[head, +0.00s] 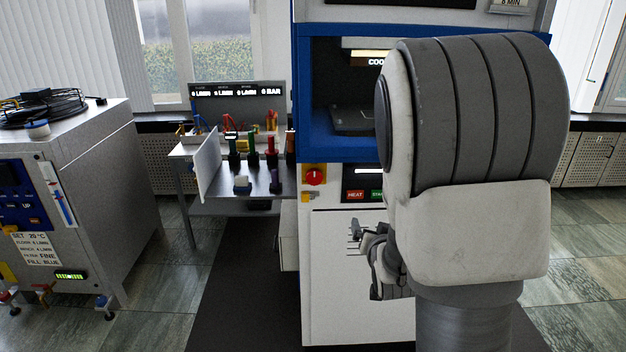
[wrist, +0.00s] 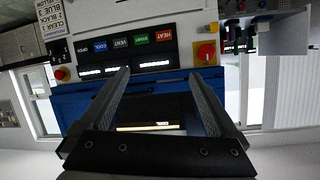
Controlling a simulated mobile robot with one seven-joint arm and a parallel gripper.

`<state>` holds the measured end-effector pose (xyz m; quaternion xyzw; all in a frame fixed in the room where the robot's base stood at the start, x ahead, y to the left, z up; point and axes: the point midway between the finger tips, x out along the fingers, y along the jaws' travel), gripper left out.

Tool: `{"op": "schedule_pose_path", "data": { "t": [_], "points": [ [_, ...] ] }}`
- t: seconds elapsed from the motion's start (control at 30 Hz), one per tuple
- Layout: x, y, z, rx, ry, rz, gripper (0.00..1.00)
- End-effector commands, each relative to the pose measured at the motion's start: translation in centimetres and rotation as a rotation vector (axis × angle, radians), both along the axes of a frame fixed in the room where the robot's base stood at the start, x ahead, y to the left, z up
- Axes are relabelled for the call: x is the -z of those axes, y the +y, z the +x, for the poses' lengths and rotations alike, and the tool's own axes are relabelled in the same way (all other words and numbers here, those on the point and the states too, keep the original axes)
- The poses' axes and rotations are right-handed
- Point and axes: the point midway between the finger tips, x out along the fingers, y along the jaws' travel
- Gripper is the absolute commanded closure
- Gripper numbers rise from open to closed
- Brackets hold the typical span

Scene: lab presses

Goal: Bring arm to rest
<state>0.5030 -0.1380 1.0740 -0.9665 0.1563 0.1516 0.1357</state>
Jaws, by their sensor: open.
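My gripper (head: 357,236) is partly hidden behind my own arm in the head view, in front of the white lower body of the blue and white press (head: 330,270). In the wrist view my gripper (wrist: 165,85) shows two long fingers spread wide, with nothing between them. The wrist picture is upside down and faces the press's button panel (wrist: 128,52) and blue frame (wrist: 75,105). My gripper stands apart from the press as far as I can see. My arm's large grey and white link fills the right half of the head view.
A metal cabinet (head: 120,175) with coiled black hose (head: 40,108) stands at the left. A side table (head: 215,207) with coloured valves is left of the press. A red knob (head: 314,176) sits on the press front. Dark floor matting (head: 235,290) between them is clear.

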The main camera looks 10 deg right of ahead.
Motion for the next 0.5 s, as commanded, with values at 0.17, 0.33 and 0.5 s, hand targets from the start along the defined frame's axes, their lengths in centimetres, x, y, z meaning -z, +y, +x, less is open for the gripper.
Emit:
{"op": "schedule_pose_path", "data": {
  "t": [0.17,0.33,0.5],
  "points": [
    [-0.8,0.7,-0.4,-0.008,0.033,0.016,0.04],
    [-2.6,2.9,-2.2,-0.047,0.140,0.051,0.04],
    [-4.6,5.8,-5.5,-0.121,0.273,0.067,0.04]
  ]
}}
